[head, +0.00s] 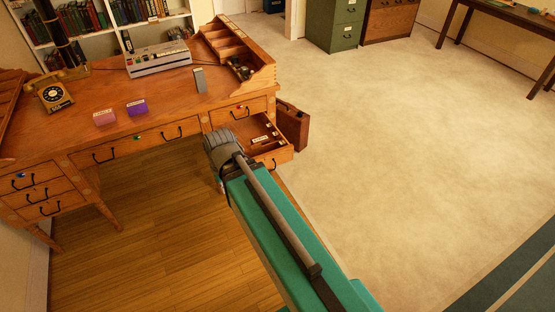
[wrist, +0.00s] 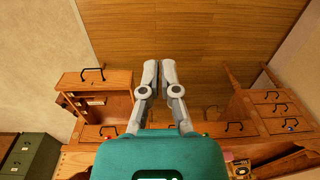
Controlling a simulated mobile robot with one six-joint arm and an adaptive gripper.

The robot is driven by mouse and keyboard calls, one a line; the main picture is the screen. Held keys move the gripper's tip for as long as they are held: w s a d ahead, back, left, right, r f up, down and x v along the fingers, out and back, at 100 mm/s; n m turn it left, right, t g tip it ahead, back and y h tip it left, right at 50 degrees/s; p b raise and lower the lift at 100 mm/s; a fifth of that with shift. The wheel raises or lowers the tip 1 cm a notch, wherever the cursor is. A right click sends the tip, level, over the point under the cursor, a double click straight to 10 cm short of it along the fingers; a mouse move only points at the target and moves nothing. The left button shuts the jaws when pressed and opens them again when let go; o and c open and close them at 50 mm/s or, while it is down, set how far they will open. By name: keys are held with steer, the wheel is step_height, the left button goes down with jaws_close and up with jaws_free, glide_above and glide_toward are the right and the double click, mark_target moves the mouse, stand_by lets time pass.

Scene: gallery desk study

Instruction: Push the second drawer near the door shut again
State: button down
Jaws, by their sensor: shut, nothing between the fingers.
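The open drawer (head: 284,155) is the second one down in the desk's right-hand pedestal, under a closed top drawer (head: 238,111). It is pulled well out, with a dark handle on its front and small items inside. In the wrist view the open drawer (wrist: 112,78) is at the left, its handle toward the top. My gripper (wrist: 159,68) is shut and empty, its fingertips close together over the wooden floor. It is to the right of the drawer and apart from it in that view. In the head view my arm hides the fingers and part of the drawer.
The wooden desk (head: 170,98) holds a telephone (head: 50,94), a grey machine (head: 158,60) and small boxes. A brown case (head: 294,126) stands on the floor just behind the open drawer. A green cabinet (head: 335,25) stands farther back. The pale carpet (head: 385,120) at right is clear.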

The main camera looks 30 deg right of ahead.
mark_target(280, 151)
steer(key=w+d+f+m+t+y+b, duration=0.4)
steer(key=w+f+b, duration=0.4)
steer(key=b, duration=0.4)
steer(key=w+d+f+m+t+y+b, duration=0.15)
steer(key=w+d+f+t+b, duration=0.4)
steer(key=f+b, duration=0.6)
steer(key=d+f+m+t+h+b, duration=0.2)
steer(key=d+f+m+b, duration=0.1)
steer(key=d+b, duration=0.5)
steer(key=d+f+m+t+h+b, duration=0.2)
steer(key=d+f+m+t+b, duration=0.1)
steer(key=d+b, duration=0.5)
steer(key=d+f+m+t+h+b, duration=0.3)
steer(key=d+m+b, duration=0.4)
steer(key=d, duration=0.4)
steer(key=shift+w+d+f+b, duration=0.25)
steer(key=shift+f+b, duration=0.4)
steer(key=shift+f, duration=0.1)
steer(key=w, duration=0.9)
steer(key=w+d, duration=0.1)
steer(key=w, duration=0.4)
